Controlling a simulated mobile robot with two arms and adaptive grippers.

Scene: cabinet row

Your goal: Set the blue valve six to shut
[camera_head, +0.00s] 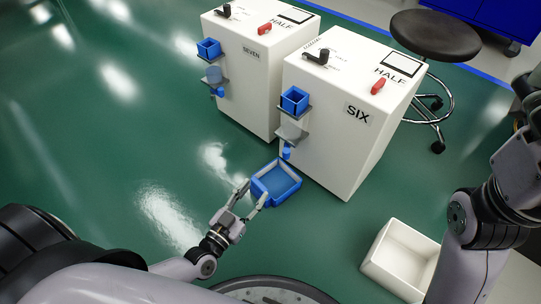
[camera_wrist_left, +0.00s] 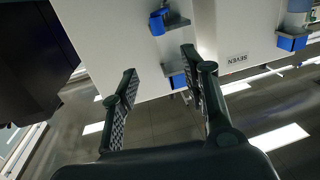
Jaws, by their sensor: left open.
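The white cabinet six (camera_head: 338,125) carries a SIX label. On its left face are a blue box (camera_head: 295,100), a clear vessel on grey brackets, and a small blue valve (camera_head: 287,152) below them. HALF is printed beside the black-framed panel on its top. My left gripper (camera_head: 256,193) is open, low in front of the cabinet, below and left of the valve. A blue tray (camera_head: 276,182) lies just beyond its fingertips; I cannot tell if they touch. In the left wrist view, which is upside down, the fingers (camera_wrist_left: 160,88) are apart, and the valve (camera_wrist_left: 157,22) shows near the top.
Cabinet seven (camera_head: 258,85) stands to the left with similar fittings. A white open bin (camera_head: 403,258) sits at the lower right, near my right arm. A black stool (camera_head: 435,35) stands behind cabinet six. The green floor at left is clear.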

